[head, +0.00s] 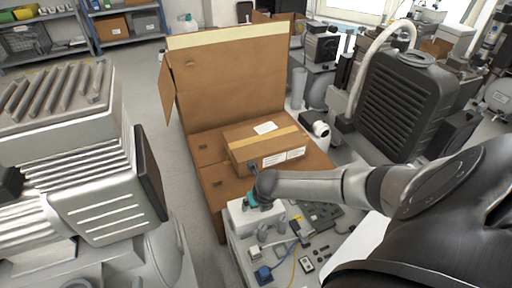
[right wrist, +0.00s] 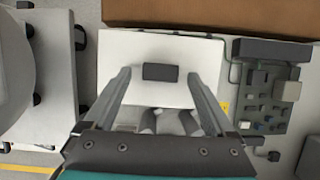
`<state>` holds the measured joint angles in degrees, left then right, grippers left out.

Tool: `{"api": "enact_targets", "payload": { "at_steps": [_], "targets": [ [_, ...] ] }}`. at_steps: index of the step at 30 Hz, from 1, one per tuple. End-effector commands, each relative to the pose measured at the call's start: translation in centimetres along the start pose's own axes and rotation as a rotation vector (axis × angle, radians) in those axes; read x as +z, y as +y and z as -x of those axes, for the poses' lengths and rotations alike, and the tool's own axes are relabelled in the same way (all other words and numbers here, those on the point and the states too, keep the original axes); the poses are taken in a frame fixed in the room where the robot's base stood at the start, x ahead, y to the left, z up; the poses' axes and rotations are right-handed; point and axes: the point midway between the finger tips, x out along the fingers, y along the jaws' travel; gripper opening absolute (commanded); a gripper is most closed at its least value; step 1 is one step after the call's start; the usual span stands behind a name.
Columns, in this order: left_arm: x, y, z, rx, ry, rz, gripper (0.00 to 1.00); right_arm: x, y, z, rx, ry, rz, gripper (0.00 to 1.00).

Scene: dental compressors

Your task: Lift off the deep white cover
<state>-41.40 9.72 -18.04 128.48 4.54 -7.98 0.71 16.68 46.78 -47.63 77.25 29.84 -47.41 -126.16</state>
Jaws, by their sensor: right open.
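The deep white cover (head: 240,216) appears as a white box-like piece at the near end of the bench, just below my right gripper (head: 256,190). In the right wrist view, its pale top (right wrist: 120,48) carries a dark grey block (right wrist: 160,72). The fingers of my right gripper (right wrist: 160,76) are open, one on each side of this block with gaps between. I cannot tell how high the fingertips are above the cover. My right arm hides part of the bench in the head view. My left gripper is not in view.
A taped cardboard box (head: 264,148) lies in front of a large open carton (head: 232,80) behind the cover. A circuit board (right wrist: 268,92) with small parts lies right of the cover. A large grey ribbed machine (head: 85,170) stands at left, a black ribbed unit (head: 400,105) at right.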

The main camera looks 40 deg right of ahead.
Motion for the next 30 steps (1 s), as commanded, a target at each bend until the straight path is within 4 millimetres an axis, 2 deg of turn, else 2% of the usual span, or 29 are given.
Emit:
{"api": "enact_targets", "payload": {
  "at_steps": [2,25,30],
  "targets": [
    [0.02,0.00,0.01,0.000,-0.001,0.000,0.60,0.01,0.02,0.01,0.000,0.000,0.000,0.88],
    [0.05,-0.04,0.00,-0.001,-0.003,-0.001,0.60,-0.03,0.02,0.00,0.000,0.000,0.000,0.01],
    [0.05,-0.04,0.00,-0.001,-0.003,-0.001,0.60,-0.04,0.02,0.00,0.000,0.000,0.000,0.00]
  ]
}}
